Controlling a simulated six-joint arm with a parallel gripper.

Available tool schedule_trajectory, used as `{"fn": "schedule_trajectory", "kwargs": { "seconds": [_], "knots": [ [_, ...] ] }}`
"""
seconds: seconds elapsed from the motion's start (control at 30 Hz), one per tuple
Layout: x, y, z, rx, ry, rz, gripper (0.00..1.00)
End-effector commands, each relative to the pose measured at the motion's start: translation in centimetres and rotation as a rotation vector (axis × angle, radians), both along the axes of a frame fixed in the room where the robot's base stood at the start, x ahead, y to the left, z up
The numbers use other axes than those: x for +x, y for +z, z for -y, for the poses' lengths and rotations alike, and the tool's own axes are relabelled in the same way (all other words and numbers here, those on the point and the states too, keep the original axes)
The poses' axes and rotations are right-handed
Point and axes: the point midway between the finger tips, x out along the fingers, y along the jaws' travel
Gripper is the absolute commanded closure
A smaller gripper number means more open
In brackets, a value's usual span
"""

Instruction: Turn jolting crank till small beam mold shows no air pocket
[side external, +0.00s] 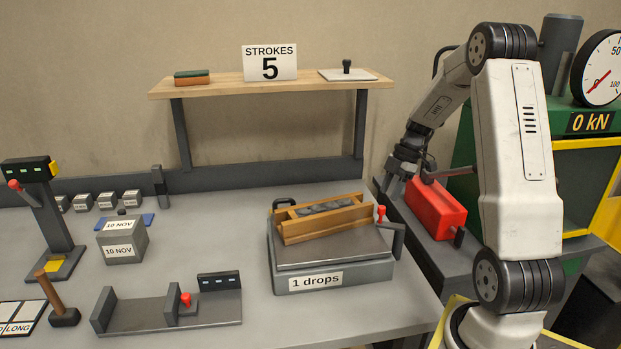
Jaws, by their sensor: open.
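The jolting table (300,268) is a grey box on the bench with a "1 drops" label on its front. A wooden beam mold (290,235) lies on its top plate, with several grey rounded patches showing inside. I cannot tell from here whether these are air pockets. The crank (397,240) is on the right side of the box, with a red knob (381,212) standing up. My gripper (396,184) is up and right of the crank, apart from it, beside a red block (436,208). Its jaws are open, small and partly dark in this view.
A shelf behind holds a "STROKES 5" sign (269,63) and a sponge (192,77). A fixture with a red knob (185,300), a mallet (58,300) and a "10 NOV" cube (122,242) stand left. A green press (580,140) is at right.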

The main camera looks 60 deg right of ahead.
Motion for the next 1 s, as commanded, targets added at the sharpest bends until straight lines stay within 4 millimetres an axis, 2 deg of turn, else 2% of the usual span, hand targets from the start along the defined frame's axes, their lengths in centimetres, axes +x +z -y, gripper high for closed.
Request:
{"fn": "schedule_trajectory", "kwargs": {
  "seconds": [0.33, 0.5, 0.77, 0.8, 0.93, 1.0],
  "knots": [
    [0.7, -3.8, -1.4, 0.001, 0.001, -0.002, 0.54],
    [0.9, -4.6, -1.7, -0.001, -0.001, -0.001, 0.54],
    [0.9, -4.7, -1.7, -0.001, -0.001, 0.000, 0.54],
    [0.9, -4.7, -1.7, -0.001, -0.001, 0.000, 0.57],
    [0.9, -4.7, -1.7, -0.001, -0.001, -0.001, 0.99],
    [0.9, -4.7, -1.7, -0.001, -0.001, -0.001, 1.00]
  ]
}}
